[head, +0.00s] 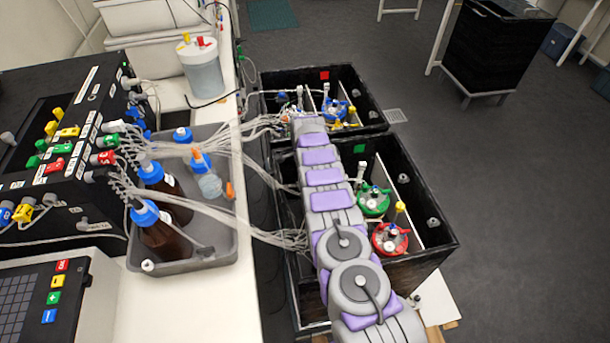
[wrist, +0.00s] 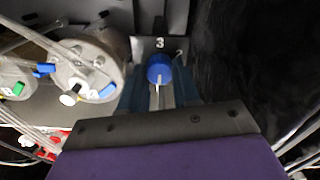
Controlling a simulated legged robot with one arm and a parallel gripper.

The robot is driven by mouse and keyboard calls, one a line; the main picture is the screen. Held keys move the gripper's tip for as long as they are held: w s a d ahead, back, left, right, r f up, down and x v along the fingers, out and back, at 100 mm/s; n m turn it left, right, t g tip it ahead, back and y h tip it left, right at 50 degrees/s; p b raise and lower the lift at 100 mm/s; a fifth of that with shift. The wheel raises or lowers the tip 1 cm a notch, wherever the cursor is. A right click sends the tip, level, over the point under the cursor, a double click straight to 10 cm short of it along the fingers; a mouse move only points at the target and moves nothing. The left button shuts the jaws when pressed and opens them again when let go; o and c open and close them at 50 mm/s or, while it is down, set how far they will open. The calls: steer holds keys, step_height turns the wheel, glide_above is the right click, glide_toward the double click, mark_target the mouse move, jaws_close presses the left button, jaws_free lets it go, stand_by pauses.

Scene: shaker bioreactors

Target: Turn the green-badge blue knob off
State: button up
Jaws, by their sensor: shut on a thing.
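A blue knob (wrist: 159,68) with a white pointer line sits on a grey panel under a label "3" in the wrist view. The pointer line runs toward the bottom of the picture. My gripper (wrist: 160,90) is shut on the knob, with one bluish finger on each side. In the head view my arm reaches over the black boxes and hides the knob and the fingers. A green square badge (head: 360,149) is on the nearer box (head: 447,250), and a red square badge (head: 325,75) is on the farther box (head: 380,118). No badge shows beside the knob in the wrist view.
A vessel with a pale lid (wrist: 94,70) stands left of the knob, with tubes around it. Green-lidded (head: 374,202) and red-lidded (head: 390,239) vessels stand in the nearer box. A grey tray (head: 222,240) of bottles is left.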

steer(key=shift+a, duration=0.25)
steer(key=o, duration=1.1)
steer(key=shift+c, duration=0.2)
steer(key=shift+d, duration=0.1)
steer(key=shift+r, duration=0.5)
step_height(320, 180, up, 16)
steer(key=p, duration=0.2)
steer(key=shift+a+r+p, duration=0.15)
steer(key=shift+a+p, duration=0.05)
steer(key=shift+p, duration=0.15)
